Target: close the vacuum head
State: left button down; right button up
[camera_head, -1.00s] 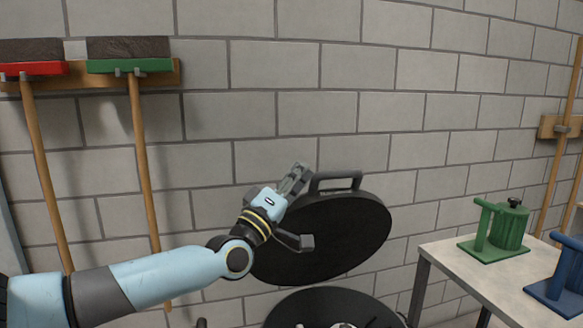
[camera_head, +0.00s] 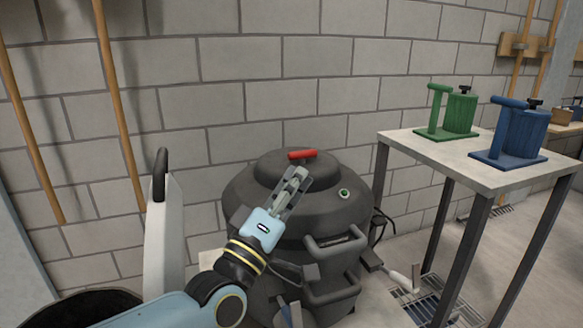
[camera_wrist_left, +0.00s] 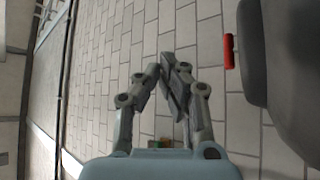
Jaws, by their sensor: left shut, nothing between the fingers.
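The vacuum head (camera_head: 265,205) is a dark grey dome with a red handle (camera_head: 302,154) on top, a green button and a grip at its front. It is down over the dark vacuum body (camera_head: 290,285); my arm hides part of the seam, so I cannot tell if it is fully seated. My left gripper (camera_head: 294,184) is shut and empty, in front of the head in the head view. In the left wrist view its fingers (camera_wrist_left: 172,80) meet, apart from the head (camera_wrist_left: 290,70) and its red handle (camera_wrist_left: 229,51) at right. My right gripper is not in view.
A table (camera_head: 435,150) at right holds a green (camera_head: 450,110) and a blue (camera_head: 512,130) stand-like object. A white panel with a black handle (camera_head: 163,235) stands left of the vacuum. Wooden poles (camera_head: 125,120) hang on the block wall. A floor grate (camera_head: 430,300) lies at right.

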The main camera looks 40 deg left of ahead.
pick_arm(q)
jog(key=w+f+b+v, duration=0.1)
jog(key=f+v, duration=0.1)
jog(key=v, duration=1.2)
jog(key=shift+d, duration=0.4)
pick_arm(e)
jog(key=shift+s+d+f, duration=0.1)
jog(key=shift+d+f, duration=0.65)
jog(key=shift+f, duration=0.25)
pick_arm(q)
jog(key=shift+w+f, duration=0.1)
